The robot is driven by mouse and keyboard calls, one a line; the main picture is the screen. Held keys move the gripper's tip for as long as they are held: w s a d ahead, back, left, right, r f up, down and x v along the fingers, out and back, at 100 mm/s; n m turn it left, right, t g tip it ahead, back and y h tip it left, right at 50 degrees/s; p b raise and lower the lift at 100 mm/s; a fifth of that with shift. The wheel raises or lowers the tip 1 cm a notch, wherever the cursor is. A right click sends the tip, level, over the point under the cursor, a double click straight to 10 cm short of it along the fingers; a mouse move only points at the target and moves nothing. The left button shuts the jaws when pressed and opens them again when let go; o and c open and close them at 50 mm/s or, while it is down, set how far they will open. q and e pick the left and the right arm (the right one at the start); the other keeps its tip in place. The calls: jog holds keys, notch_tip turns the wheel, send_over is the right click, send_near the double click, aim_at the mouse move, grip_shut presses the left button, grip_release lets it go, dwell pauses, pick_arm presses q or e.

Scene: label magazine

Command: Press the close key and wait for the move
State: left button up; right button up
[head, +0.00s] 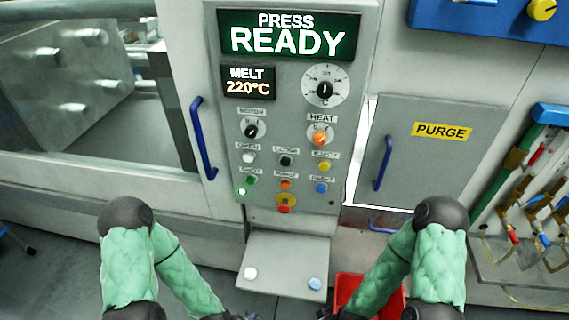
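The close key (286,161) is a small black button under the CLOSE label, in the middle of the grey control panel (355,55) in the head view. The display (289,36) above reads PRESS READY, and a smaller display (248,82) reads MELT 220°C. The glazed guard door (90,80) with a blue handle is left of the panel. My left gripper (240,317) and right gripper (327,316) are at the bottom edge, mostly cut off, well below the key and apart from it. Their fingers cannot be made out.
Around the key are the white OPEN button (249,157), yellow EJECT button (324,166), orange button (286,184) and red stop button (284,208). A grey shelf (285,258) with two round buttons juts out below. A red bin (345,287) is beside my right forearm.

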grip_shut()
dwell(0.9)
